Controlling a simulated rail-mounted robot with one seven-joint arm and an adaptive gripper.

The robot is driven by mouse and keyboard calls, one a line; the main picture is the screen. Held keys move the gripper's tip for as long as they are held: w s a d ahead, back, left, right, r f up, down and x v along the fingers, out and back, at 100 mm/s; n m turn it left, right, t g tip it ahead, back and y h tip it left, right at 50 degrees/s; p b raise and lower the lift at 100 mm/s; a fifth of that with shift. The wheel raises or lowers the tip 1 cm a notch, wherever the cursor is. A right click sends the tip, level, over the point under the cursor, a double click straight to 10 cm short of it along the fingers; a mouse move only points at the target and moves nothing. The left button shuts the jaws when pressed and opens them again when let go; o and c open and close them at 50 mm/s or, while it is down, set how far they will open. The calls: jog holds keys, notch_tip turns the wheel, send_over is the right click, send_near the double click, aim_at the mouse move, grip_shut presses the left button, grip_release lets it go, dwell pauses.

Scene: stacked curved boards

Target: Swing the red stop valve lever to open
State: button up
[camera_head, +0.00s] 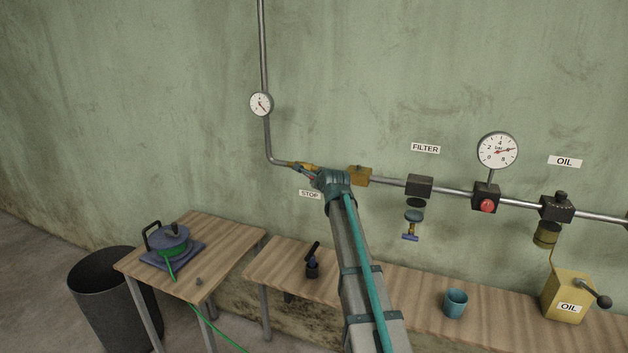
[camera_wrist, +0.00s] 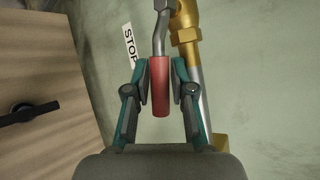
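The red stop valve lever handle (camera_wrist: 160,88) shows in the wrist view on a bent grey metal stem, pointing down the picture between my fingers. A brass valve fitting (camera_wrist: 186,22) is just to the right of the stem. In the head view my gripper (camera_head: 316,178) is at the wall pipe, just above the STOP label (camera_head: 310,194). There my wrist and arm largely hide the lever. The STOP label also shows in the wrist view (camera_wrist: 130,48).
The wall pipe (camera_head: 455,190) carries a filter (camera_head: 419,186), a large gauge (camera_head: 497,150) and an oiler (camera_head: 557,207). Below stand a bench (camera_head: 405,280) with a blue cup (camera_head: 455,303) and yellow oil can (camera_head: 567,296), a small table (camera_head: 230,240) and a dark bin (camera_head: 100,285).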

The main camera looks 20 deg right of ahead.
jog(key=shift+o, duration=1)
jog(key=v, duration=0.8)
